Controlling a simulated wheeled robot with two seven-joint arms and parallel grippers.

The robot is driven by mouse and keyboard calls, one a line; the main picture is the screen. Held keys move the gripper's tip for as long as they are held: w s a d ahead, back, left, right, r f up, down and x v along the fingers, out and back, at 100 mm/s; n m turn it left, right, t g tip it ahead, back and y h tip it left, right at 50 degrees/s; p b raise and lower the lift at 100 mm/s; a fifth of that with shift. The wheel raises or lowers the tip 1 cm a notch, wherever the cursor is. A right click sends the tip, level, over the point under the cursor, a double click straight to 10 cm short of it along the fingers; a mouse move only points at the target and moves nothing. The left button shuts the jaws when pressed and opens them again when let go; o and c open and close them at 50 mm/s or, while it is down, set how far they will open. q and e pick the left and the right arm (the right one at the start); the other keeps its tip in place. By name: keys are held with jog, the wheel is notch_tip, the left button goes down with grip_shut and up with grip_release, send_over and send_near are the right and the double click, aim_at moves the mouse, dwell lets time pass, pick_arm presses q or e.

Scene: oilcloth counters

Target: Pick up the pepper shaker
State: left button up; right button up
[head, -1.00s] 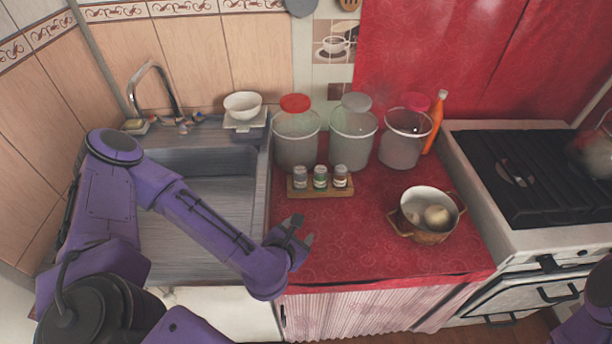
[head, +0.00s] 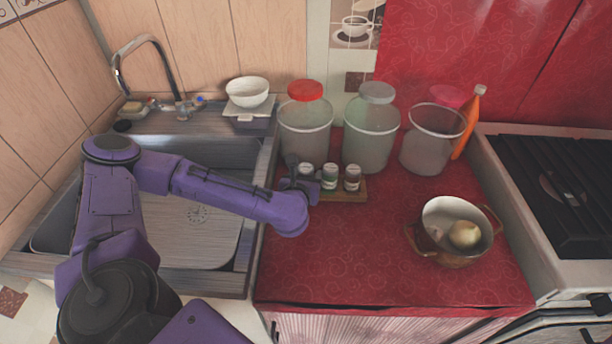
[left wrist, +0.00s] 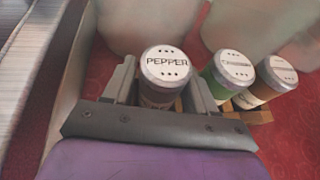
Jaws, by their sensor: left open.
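The pepper shaker (left wrist: 166,66) has a pale lid lettered PEPPER and stands upright at the left end of a row of shakers. In the left wrist view my left gripper (left wrist: 160,85) is open, with one finger on each side of the pepper shaker. I cannot tell whether the fingers touch it. In the head view the left gripper (head: 298,182) is at the left end of the wooden rack (head: 345,196) and partly hides the pepper shaker (head: 306,170). A green-labelled shaker (head: 329,177) and a brown one (head: 351,178) stand to its right. My right gripper is not in view.
Large jars with a red lid (head: 305,90) and a grey lid (head: 377,92) stand close behind the rack. A pot (head: 455,250) holding an onion is at the right. The red counter's front (head: 340,270) is clear. The sink (head: 200,225) lies left.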

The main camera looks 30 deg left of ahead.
pick_arm(q)
jog(key=shift+x, duration=0.9)
jog(key=shift+s+f, duration=0.15)
jog(key=c, duration=0.8)
jog(key=shift+o, duration=0.2)
